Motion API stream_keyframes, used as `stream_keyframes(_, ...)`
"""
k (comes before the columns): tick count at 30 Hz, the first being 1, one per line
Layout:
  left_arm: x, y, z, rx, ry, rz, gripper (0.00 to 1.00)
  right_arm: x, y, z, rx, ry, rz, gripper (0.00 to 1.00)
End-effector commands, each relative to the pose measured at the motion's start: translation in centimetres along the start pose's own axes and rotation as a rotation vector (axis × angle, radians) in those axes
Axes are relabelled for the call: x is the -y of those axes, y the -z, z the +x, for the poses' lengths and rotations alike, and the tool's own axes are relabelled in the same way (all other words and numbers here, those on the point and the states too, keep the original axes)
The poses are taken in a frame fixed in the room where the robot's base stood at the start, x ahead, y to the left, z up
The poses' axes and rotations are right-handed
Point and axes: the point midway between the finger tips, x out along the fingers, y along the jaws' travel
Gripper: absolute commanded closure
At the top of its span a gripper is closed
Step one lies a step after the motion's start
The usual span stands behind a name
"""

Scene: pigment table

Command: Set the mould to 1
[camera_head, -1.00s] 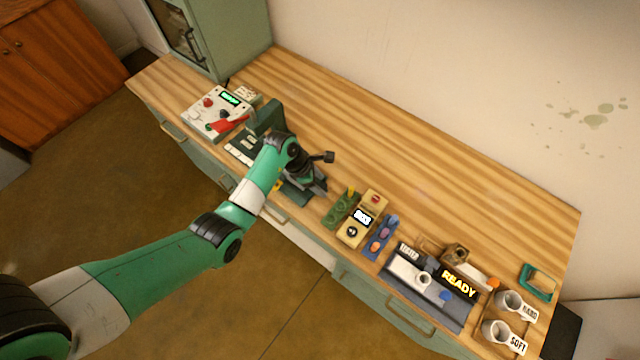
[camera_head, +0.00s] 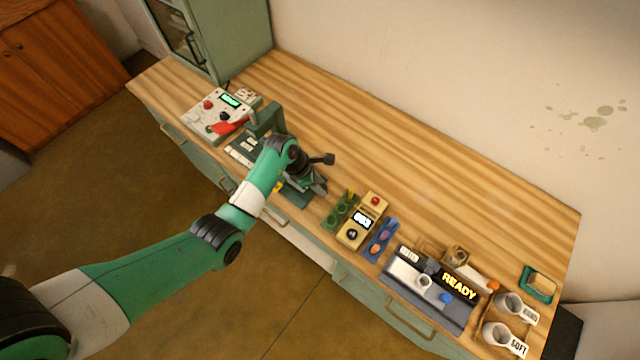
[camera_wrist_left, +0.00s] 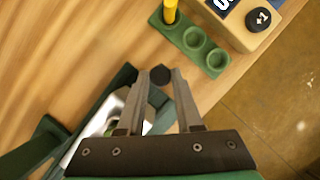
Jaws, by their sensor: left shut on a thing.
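My left gripper (camera_head: 312,186) is low over a dark green fixture (camera_head: 294,197) near the table's front edge. In the left wrist view the gripper (camera_wrist_left: 160,78) is shut on a small dark knob (camera_wrist_left: 160,75), which sits between the fingertips. The fixture (camera_wrist_left: 122,78) shows beside and under the fingers there, with a bright metal part (camera_wrist_left: 105,118) in it, partly hidden by the left finger. I cannot read any setting mark on it, and I cannot tell for certain which part is the mould. My right gripper is not in view.
A green rack (camera_head: 335,217) with a yellow peg and a yellow box (camera_head: 352,236) with a display stand just right of the gripper. A blue rack (camera_head: 376,250), a tester reading READY (camera_head: 460,285) and white cups (camera_head: 500,334) lie further right. A white control box (camera_head: 205,108) stands left.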

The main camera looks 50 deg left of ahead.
Motion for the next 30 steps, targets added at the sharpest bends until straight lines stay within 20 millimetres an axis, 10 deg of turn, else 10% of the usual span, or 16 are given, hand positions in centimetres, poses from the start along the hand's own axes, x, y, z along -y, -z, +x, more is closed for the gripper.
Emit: stream_keyframes(30,-1.0,0.7,-0.5,0.001,0.000,-0.003,1.00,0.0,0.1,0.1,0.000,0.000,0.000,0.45)
